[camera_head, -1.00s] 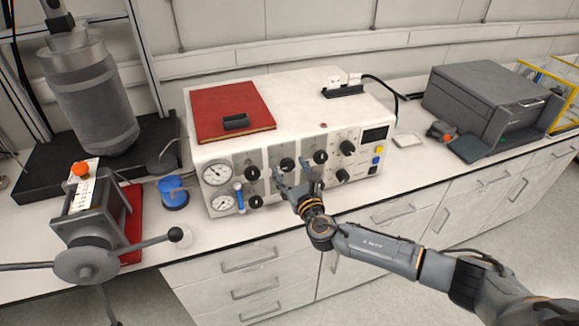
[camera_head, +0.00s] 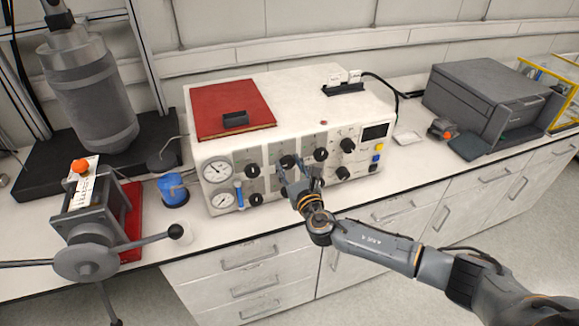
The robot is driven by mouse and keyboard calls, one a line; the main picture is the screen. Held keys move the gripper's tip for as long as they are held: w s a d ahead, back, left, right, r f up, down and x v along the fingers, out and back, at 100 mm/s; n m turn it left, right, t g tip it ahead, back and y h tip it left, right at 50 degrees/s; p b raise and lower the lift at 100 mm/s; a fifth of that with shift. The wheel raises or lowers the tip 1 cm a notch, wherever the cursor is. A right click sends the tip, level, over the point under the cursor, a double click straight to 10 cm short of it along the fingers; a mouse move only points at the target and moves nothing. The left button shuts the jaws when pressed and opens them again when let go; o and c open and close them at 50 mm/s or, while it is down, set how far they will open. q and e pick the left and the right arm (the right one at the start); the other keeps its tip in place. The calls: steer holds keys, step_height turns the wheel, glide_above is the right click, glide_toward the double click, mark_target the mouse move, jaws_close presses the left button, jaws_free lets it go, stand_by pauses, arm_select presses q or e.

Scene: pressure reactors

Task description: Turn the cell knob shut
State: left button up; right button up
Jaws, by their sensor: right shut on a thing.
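The white control box (camera_head: 296,112) stands on the bench with several black knobs on its front panel. Black knobs show in the upper row at the left (camera_head: 252,171), middle (camera_head: 287,162) and right (camera_head: 320,154). My right gripper (camera_head: 299,172) is at the panel's lower middle, shut on a panel knob that its fingers mostly hide. I cannot read the labels to tell which knob is the cell knob, nor which way the held one points. My left gripper is not in view.
Two gauges (camera_head: 217,171) and a blue-capped valve (camera_head: 239,195) are at the panel's left. A red book (camera_head: 232,105) lies on the box. A hand-wheel press (camera_head: 88,262) and a blue pot (camera_head: 173,190) stand left. A grey machine (camera_head: 483,95) stands right.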

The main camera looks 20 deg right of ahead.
steer(key=m+b, duration=0.2)
steer(key=m, duration=0.1)
steer(key=shift+f+m, duration=0.2)
steer(key=shift+m, duration=0.1)
steer(key=m+b, duration=0.2)
steer(key=m, duration=0.2)
steer(key=shift+m, duration=0.3)
steer(key=m+b, duration=0.2)
steer(key=m, duration=0.2)
steer(key=shift+r+m, duration=0.1)
steer(key=shift+m, duration=0.2)
steer(key=shift+m+b, duration=0.45)
steer(key=shift+m, duration=1.75)
steer(key=o, duration=1.2)
steer(key=shift+d, duration=0.1)
steer(key=shift+c, duration=0.2)
steer(key=shift+s, duration=0.2)
steer(key=s, duration=1.1)
steer(key=shift+s+d, duration=0.2)
steer(key=shift+s, duration=0.15)
